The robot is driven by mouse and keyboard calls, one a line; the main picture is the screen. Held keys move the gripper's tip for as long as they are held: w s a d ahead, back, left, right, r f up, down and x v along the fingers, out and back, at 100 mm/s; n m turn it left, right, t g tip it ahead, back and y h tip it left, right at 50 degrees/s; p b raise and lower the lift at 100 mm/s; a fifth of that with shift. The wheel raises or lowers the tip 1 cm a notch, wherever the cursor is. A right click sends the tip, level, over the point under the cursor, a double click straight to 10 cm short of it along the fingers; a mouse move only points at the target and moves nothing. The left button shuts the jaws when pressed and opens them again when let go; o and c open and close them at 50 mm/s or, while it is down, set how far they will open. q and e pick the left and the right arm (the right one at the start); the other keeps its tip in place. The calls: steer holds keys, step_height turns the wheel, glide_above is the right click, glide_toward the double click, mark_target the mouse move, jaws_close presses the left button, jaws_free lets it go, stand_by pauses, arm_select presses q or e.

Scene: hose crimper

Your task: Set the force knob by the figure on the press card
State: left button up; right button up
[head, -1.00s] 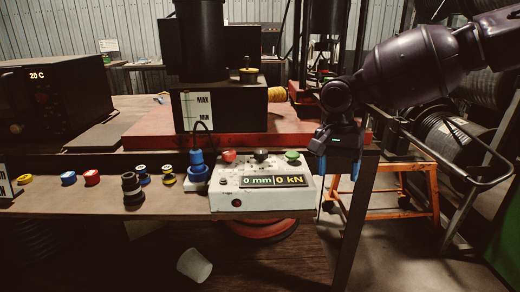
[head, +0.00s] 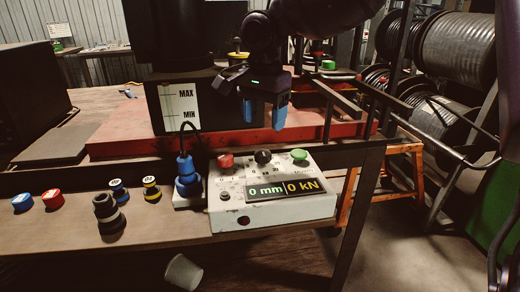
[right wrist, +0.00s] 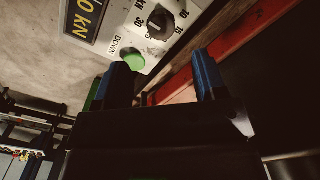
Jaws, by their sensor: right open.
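The force knob (head: 263,157) is a black dial on top of the white control box (head: 232,208), between a red button (head: 226,161) and a green button (head: 299,156). The box's display (head: 284,189) reads 0 mm and 0 kN. In the right wrist view the knob (right wrist: 158,22) sits in a numbered scale, with 30 and 15 legible. My right gripper (head: 264,115) is open and empty, its blue fingertips pointing down above and behind the knob. In the right wrist view its fingers (right wrist: 163,76) are apart. I cannot make out a press card. My left gripper is not in view.
A blue plug (head: 186,170) with a black cable stands left of the box. Several fittings (head: 107,212) and colored caps (head: 52,199) lie along the bench front. A black tank with a MAX/MIN label (head: 180,104) stands behind. A white cup (head: 183,271) lies below.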

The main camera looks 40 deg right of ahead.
mark_target(263, 152)
step_height(263, 152, down, 9)
steer(key=shift+w+r+b, duration=0.1)
steer(key=shift+r+b, duration=0.1)
steer(key=shift+b, duration=0.3)
steer(key=c, duration=0.9)
